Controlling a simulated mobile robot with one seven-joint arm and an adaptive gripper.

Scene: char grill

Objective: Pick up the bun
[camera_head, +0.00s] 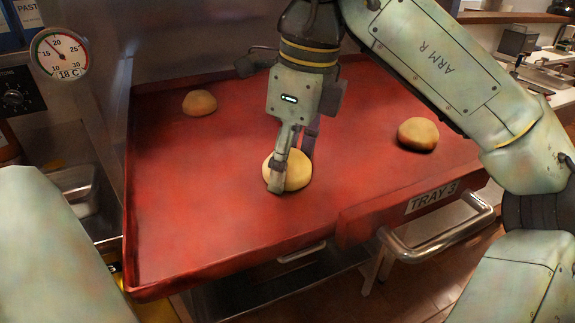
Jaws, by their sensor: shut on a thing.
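Three round tan buns lie on a red tray (190,220). My gripper (288,180) points down at the middle of the tray and is shut on the middle bun (295,175). One finger covers the near left side of this bun; the other finger is partly hidden behind it. I cannot tell whether this bun touches the tray. A second bun (199,102) lies at the back left. A third bun (418,133), with a darker lower edge, lies at the right.
The tray has raised edges, and its front right bears a label "TRAY 3" (431,198) above a metal handle (437,240). A dial gauge (60,53) is on the left. The tray's left and front areas are clear.

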